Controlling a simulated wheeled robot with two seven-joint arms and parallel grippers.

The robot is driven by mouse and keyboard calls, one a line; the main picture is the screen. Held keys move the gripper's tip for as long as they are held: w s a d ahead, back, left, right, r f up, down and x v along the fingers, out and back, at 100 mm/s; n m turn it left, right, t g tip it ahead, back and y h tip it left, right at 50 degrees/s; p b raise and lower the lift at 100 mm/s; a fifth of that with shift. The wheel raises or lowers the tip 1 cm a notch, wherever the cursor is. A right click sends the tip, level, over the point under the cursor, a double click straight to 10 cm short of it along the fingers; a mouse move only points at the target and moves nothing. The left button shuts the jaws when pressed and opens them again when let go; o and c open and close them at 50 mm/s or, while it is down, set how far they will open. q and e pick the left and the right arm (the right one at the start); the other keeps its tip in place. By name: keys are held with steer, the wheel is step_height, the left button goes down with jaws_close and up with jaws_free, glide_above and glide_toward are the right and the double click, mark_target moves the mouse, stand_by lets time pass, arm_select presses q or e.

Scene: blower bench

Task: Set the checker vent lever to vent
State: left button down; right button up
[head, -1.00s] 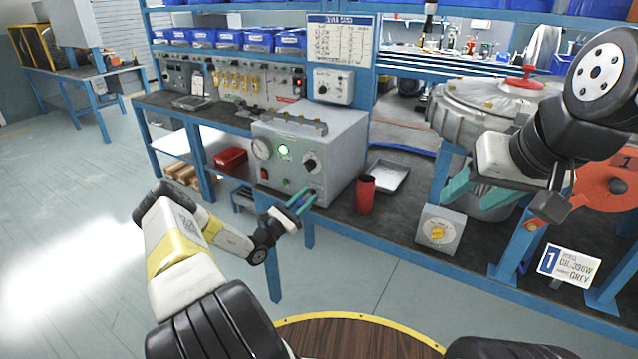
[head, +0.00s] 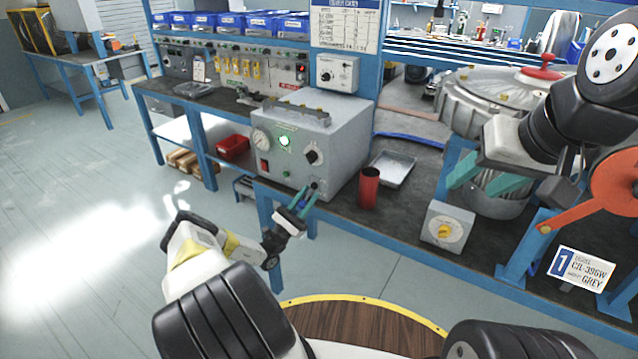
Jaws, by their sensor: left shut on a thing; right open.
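The checker is a grey box (head: 340,141) on the near bench, with a dial gauge, a lit green lamp and a black knob on its front. My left gripper (head: 308,196) is at the lower right of that front, its teal fingers shut on a small dark part that I take for the vent lever (head: 314,186). The fingers mostly hide the lever, so I cannot tell its setting. My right gripper (head: 488,184) is open and empty, in front of the large metal housing at the right.
A red cup (head: 369,188) and a metal tray (head: 393,169) stand right of the checker. A grey box with a yellow knob (head: 445,228) is at the bench's front edge. The ribbed housing (head: 480,100) and an orange disc (head: 618,180) crowd the right side.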

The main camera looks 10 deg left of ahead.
arm_select(q)
steer(key=shift+f, duration=0.1)
steer(key=c, duration=1.1)
jaws_free()
steer(key=v, duration=0.7)
steer(key=shift+s+a+f, duration=0.15)
steer(key=shift+s+f, duration=0.1)
steer(key=shift+a, duration=0.1)
